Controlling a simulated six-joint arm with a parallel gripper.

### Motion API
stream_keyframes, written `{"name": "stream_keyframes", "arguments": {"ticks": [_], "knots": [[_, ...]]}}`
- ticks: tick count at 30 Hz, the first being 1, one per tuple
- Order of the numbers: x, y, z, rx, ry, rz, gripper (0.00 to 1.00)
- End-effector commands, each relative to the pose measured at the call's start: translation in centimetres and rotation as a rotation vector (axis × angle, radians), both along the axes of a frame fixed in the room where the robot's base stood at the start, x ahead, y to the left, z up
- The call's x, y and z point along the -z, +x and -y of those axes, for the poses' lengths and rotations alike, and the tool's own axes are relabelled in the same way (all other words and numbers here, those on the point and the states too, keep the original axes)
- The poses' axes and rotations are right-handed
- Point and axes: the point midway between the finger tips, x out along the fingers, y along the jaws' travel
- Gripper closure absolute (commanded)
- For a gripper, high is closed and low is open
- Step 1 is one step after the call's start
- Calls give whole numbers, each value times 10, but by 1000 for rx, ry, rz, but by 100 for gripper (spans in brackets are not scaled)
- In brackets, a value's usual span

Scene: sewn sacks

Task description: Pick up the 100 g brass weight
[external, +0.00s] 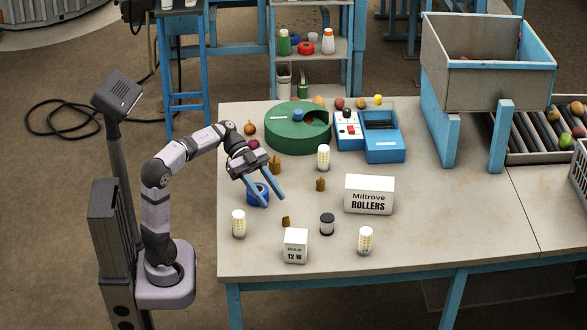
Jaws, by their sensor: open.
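Several brass-coloured weights stand on the table in the external view. A larger one (275,167) is just behind my gripper, a middle-sized one (320,184) is to its right, and a small one (286,222) is nearer the front edge. Their markings are too small to read, so I cannot tell by label which is 100 g. My gripper (275,202) is open, with its blue fingers pointing down and to the right. It appears empty, above the table between the larger and small weights.
A blue roll (254,199) is partly hidden behind the fingers. White bulbs (239,224), a bulb box (295,246), a dark-lidded jar (327,224) and a Miltrove Rollers box (369,194) stand around. A green round tray (290,140) and blue scale (384,148) are behind.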

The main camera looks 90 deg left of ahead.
Motion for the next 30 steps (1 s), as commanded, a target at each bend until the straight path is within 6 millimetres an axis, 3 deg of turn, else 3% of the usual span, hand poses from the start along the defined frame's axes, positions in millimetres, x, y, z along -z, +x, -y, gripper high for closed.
{"name": "stream_keyframes", "arguments": {"ticks": [16, 30], "knots": [[13, 13, 18, -1, 1, -1, 60], [36, 37, 52, -2, 0, -2, 60]]}}
